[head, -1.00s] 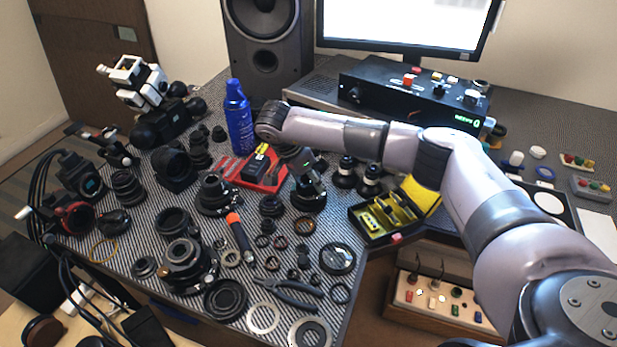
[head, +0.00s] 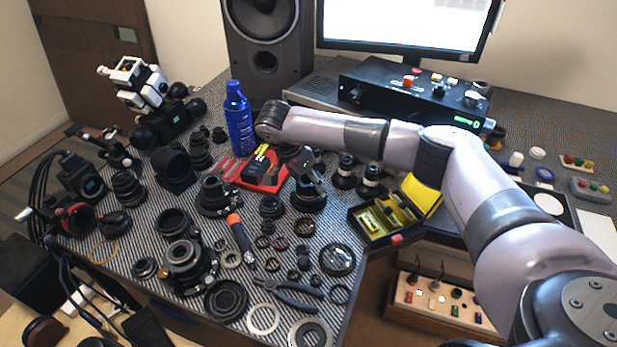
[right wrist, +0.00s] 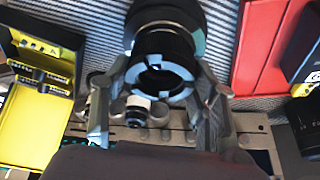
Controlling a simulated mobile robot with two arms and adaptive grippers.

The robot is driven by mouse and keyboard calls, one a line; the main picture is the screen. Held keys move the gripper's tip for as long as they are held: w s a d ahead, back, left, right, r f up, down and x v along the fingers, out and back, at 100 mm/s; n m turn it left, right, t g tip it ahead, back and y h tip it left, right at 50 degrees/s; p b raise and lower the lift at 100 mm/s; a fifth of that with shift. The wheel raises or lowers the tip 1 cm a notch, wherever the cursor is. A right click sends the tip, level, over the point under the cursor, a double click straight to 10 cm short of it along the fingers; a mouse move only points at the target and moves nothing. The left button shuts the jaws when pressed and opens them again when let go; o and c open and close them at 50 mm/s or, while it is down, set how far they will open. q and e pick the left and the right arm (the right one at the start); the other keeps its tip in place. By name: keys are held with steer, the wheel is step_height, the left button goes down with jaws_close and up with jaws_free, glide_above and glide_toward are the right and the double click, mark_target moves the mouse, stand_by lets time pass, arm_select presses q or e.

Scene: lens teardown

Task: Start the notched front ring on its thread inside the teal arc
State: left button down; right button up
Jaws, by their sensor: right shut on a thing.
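The notched front ring (right wrist: 165,88) is a pale, blue-grey ring with dark notches. In the right wrist view it sits between the two fingers of my right gripper (right wrist: 163,80), which is shut on it. My right gripper (head: 312,178) shows in the head view over a dark lens barrel (head: 309,198) standing on the mat. In the wrist view the dark round barrel (right wrist: 172,12) lies just beyond the ring. My left gripper is not in view.
A red tray (head: 236,170) with a black-and-yellow box is left of the right gripper. An open case with yellow lining (head: 372,232) is to its right. Loose rings, pliers (head: 288,293) and a screwdriver (head: 241,236) crowd the mat in front. A blue can (head: 238,120) stands behind.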

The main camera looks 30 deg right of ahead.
steer(key=shift+f, duration=0.35)
stand_by(0.7)
steer(key=o, duration=1.1)
steer(key=shift+o, duration=0.2)
